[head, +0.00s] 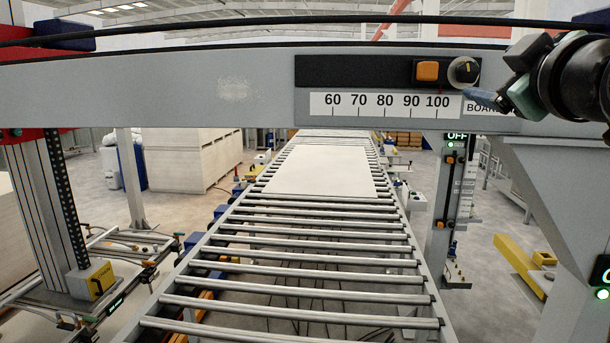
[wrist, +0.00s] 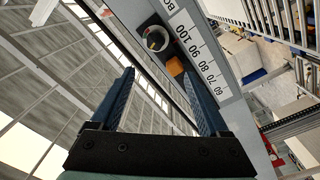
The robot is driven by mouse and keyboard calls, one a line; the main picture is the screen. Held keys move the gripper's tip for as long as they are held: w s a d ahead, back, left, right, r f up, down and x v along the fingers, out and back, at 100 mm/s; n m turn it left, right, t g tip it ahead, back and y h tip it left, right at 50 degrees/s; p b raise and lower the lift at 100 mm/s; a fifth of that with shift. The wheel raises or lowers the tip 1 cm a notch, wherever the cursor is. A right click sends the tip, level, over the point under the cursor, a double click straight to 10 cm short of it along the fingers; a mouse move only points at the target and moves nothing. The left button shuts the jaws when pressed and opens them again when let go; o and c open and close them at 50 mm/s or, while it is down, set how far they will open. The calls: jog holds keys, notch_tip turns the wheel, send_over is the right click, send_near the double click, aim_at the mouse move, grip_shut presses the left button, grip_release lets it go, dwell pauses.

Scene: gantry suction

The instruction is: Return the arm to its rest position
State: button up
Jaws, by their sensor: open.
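My gripper (head: 482,97) is at the upper right of the head view, just right of and slightly below a round dark knob (head: 464,71) on the beam. In the wrist view my gripper (wrist: 158,72) shows two blue fingers spread apart with nothing held between them. The knob (wrist: 155,39) and an orange block (wrist: 175,66) appear beyond the fingertips. The orange block (head: 427,71) sits left of the knob on a dark rail, at about 100 on the printed scale (head: 385,104). Whether a finger touches the knob cannot be told.
A grey beam (head: 190,85) crosses the view close in front of me. Below it a roller conveyor (head: 290,255) runs away, with a pale board (head: 320,170) lying on it. A grey post (head: 437,225) with switches stands right of the conveyor.

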jog(key=s+a+f+m+t+y+b, duration=0.1)
jog(key=s+a+f+t+b, duration=0.15)
jog(key=a, duration=0.45)
jog(key=s+a+f+m+t+b, duration=0.1)
jog(key=a+f+b, duration=0.25)
jog(key=a, duration=0.35)
jog(key=s+a+f+m+t+y+b, duration=0.1)
jog(key=a+f+m+t+b, duration=0.1)
jog(key=a+f, duration=0.3)
jog(key=s+a+f+m+t+y+b, duration=0.1)
jog(key=s+a+m+t+b, duration=0.2)
jog(key=s+a, duration=0.7)
jog(key=s, duration=0.2)
jog(key=shift+s+t+y+b, duration=0.35)
jog(key=shift+y, duration=0.05)
